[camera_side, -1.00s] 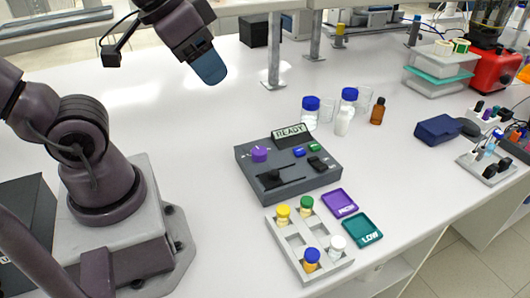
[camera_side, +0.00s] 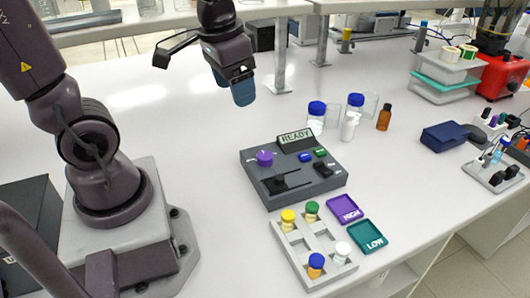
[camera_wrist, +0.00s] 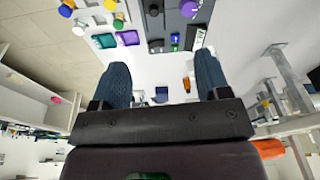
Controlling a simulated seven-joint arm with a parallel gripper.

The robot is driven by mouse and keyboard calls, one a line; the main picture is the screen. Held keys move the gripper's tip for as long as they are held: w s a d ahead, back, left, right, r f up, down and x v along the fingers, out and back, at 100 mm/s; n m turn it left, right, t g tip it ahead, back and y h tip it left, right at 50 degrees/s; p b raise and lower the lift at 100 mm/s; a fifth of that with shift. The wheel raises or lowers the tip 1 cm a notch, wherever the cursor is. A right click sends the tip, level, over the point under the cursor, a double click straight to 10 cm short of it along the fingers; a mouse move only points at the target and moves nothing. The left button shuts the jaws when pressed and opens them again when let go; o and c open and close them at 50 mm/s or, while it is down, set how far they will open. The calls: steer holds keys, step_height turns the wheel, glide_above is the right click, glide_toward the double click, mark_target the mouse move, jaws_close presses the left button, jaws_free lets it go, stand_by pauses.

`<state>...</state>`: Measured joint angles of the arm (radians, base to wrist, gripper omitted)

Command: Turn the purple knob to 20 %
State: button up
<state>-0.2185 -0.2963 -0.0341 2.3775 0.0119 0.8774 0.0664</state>
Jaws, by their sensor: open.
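The purple knob (camera_side: 265,158) sits at the back left of the dark grey control box (camera_side: 262,187), whose display (camera_side: 296,140) reads READY. A dial scale is around the knob, too small to read. My gripper (camera_side: 243,95) is in the air above and behind the box, apart from it, with blue fingertips pointing down. In the wrist view my gripper (camera_wrist: 165,80) has its two fingers spread with nothing between them. The purple knob also shows at the top of the wrist view (camera_wrist: 189,9), beyond the fingertips.
A grey rack (camera_side: 291,252) with several capped vials stands in front of the box. A purple HIGH tray (camera_side: 344,209) and a teal LOW tray (camera_side: 367,237) lie to its right. Bottles, including a brown one (camera_side: 384,117), stand behind the box. The air above the knob is clear.

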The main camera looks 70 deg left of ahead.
mark_target(265, 155)
steer(key=w+a+f+m+g, duration=0.2)
steer(key=w+a+f+m, duration=0.4)
steer(key=w+a+f, duration=0.35)
steer(key=shift+m+h, duration=0.3)
steer(key=f, duration=1)
steer(key=d+f, duration=0.1)
steer(key=f, duration=0.3)
steer(key=shift+d+f, duration=0.1)
steer(key=shift+f, duration=0.3)
steer(key=c, duration=0.9)
